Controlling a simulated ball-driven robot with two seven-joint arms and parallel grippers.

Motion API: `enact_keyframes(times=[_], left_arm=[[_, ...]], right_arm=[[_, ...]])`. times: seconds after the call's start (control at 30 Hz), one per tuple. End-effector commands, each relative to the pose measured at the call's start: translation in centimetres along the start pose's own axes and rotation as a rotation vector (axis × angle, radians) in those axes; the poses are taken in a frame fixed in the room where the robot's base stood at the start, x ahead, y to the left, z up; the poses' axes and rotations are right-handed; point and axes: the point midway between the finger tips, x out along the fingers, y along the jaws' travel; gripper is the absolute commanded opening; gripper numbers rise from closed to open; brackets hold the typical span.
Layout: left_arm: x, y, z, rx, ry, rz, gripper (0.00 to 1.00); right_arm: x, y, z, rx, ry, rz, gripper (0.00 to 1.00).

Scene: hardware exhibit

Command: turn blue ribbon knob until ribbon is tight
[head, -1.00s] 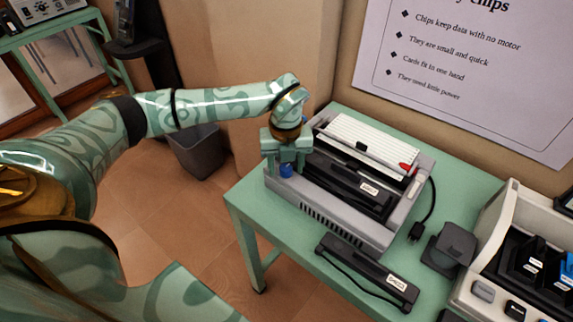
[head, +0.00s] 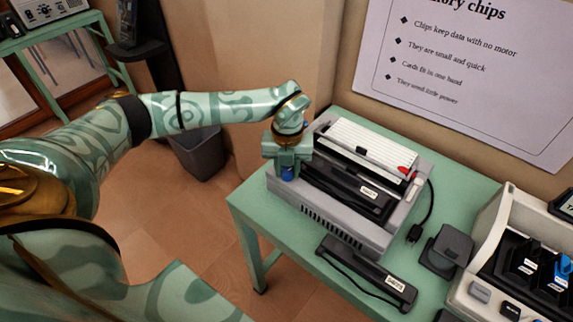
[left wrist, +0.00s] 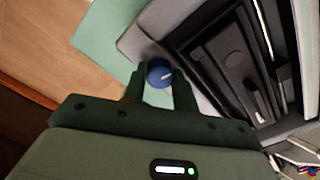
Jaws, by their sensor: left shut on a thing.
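The blue ribbon knob (head: 289,174) sits at the left end of a grey printer (head: 335,228). My left gripper (head: 288,168) comes down over the knob from above. Its two fingers (left wrist: 159,84) are shut on the knob, one on each side. The printer holds a black ribbon cartridge (head: 340,192) with a white label. I cannot tell from these views how tight the ribbon is. My right gripper is not in view.
The printer stands on a green table (head: 270,240). A black labelled cartridge (head: 366,272) lies in front of it. A dark grey box (head: 450,247) and a pale rack (head: 480,290) are at the right. A wall panel (head: 460,70) hangs behind. A bin (head: 200,152) stands on the floor.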

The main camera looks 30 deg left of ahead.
Motion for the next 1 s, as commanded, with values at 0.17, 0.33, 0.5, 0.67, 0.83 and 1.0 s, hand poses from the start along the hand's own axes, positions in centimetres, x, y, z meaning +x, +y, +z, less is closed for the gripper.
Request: enact_keyframes(times=[0.17,0.33,0.5,0.67,0.83,1.0], left_arm=[[-0.6,0.0,0.0,0.154,-0.003,-0.001,0.06],[-0.5,0.0,0.0,0.316,-0.003,0.000,0.06],[-0.5,0.0,0.0,0.478,-0.003,0.000,0.06],[-0.5,0.0,0.1,0.630,-0.003,0.000,0.06],[-0.4,0.0,0.1,0.792,-0.003,0.001,0.06],[-0.4,-0.1,0.1,0.953,-0.004,0.001,0.06]], right_arm=[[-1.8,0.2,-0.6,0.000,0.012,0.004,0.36],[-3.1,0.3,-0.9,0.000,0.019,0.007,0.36],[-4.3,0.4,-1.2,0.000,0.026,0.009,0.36],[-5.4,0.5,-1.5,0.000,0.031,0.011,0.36],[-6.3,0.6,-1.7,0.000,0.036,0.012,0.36],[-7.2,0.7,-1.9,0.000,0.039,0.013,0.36]])
